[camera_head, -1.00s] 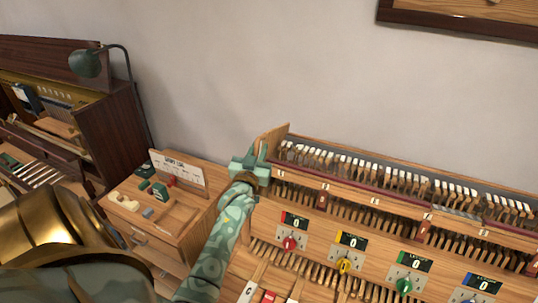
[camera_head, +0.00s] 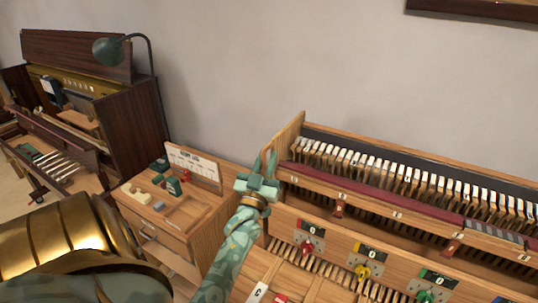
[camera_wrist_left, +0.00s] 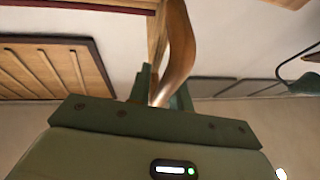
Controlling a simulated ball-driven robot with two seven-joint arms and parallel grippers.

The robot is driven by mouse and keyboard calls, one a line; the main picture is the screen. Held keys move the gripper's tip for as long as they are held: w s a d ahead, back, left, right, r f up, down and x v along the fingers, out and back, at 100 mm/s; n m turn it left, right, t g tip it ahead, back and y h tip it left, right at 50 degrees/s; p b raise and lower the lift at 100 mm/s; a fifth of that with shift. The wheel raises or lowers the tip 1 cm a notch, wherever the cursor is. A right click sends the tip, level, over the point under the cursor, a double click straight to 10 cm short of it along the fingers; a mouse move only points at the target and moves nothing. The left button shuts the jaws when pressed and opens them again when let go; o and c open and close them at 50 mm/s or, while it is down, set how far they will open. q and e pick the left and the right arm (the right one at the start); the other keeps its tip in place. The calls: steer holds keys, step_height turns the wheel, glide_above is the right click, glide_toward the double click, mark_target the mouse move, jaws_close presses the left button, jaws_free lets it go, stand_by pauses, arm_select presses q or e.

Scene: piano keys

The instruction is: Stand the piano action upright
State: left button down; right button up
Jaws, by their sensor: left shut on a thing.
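The piano action (camera_head: 400,180) is a long row of white-topped hammers with a dark red rail along its front. It sits in the wooden piano case on the right in the head view; its exact tilt is hard to tell. My left gripper (camera_head: 264,168) is at the left end of the case, beside the wooden end panel (camera_head: 290,140). In the left wrist view it is shut on a curved wooden piece (camera_wrist_left: 175,50), which rises between the fingers. Which part this belongs to is unclear. My right gripper is out of view.
Coloured knobs with small displays (camera_head: 370,256) line the case front below the action. A wooden side cabinet (camera_head: 190,235) with small objects and a card stands left of my arm. Further left are another opened piano (camera_head: 115,110) and a green lamp (camera_head: 108,50).

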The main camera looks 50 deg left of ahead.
arm_select(q)
steer(key=shift+s+a+f, duration=0.1)
steer(key=shift+a+f, duration=0.05)
steer(key=shift+f, duration=0.1)
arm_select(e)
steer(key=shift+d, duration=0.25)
